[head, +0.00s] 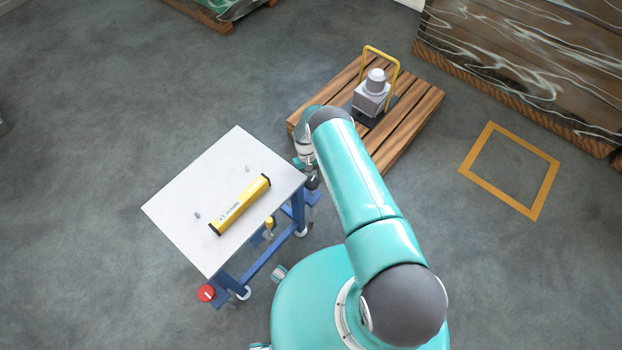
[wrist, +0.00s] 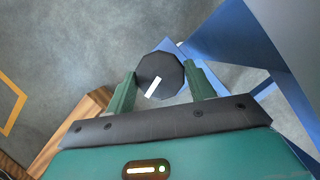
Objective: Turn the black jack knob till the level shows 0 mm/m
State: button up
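The black jack knob (wrist: 158,72) shows in the wrist view, with a white mark slanting from lower left to upper right. My gripper (wrist: 162,76) has its two green fingers on opposite sides of the knob, with no clear gap at either side. In the head view my gripper is at the table's right corner, mostly hidden by my arm. The yellow level (head: 240,205) lies on the white tabletop (head: 190,185). Its small display seems to read about +3 mm/m, but the digit is hard to make out.
A red knob (head: 206,293) with a white mark is at the table's front corner, and a yellow knob (head: 269,224) is beside its near edge. Blue legs (head: 265,262) stand below. A wooden pallet (head: 415,120) carries a grey device (head: 371,95) behind my arm.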

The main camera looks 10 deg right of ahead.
jog(key=o, duration=0.4)
jog(key=shift+r, duration=0.1)
jog(key=v, duration=1.3)
jog(key=shift+w+r, duration=0.2)
jog(key=shift+r, duration=0.1)
